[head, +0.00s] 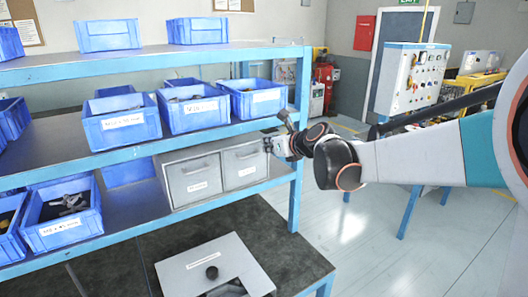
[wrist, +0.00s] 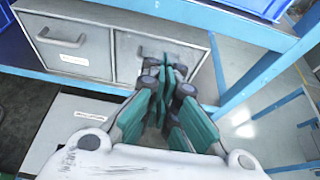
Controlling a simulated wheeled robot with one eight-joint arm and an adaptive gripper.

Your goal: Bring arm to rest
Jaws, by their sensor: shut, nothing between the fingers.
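My gripper (head: 268,146) is at the end of my arm, which reaches in from the right in the head view. It is in front of the right end of the shelf rack, close to the grey drawer cabinet (head: 207,160). In the wrist view my gripper (wrist: 172,78) has its teal fingers together with nothing between them. Behind the fingertips are the two grey drawer fronts (wrist: 68,38); both look closed. I cannot tell whether the fingertips touch the right drawer.
The blue shelf rack (head: 297,180) carries several blue bins (head: 122,122). Its right post stands beside my gripper. A grey box (head: 205,262) with a cut-out top sits on the lowest shelf. A control panel (head: 412,75) stands at the back right. Open floor (head: 355,225) lies right of the rack.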

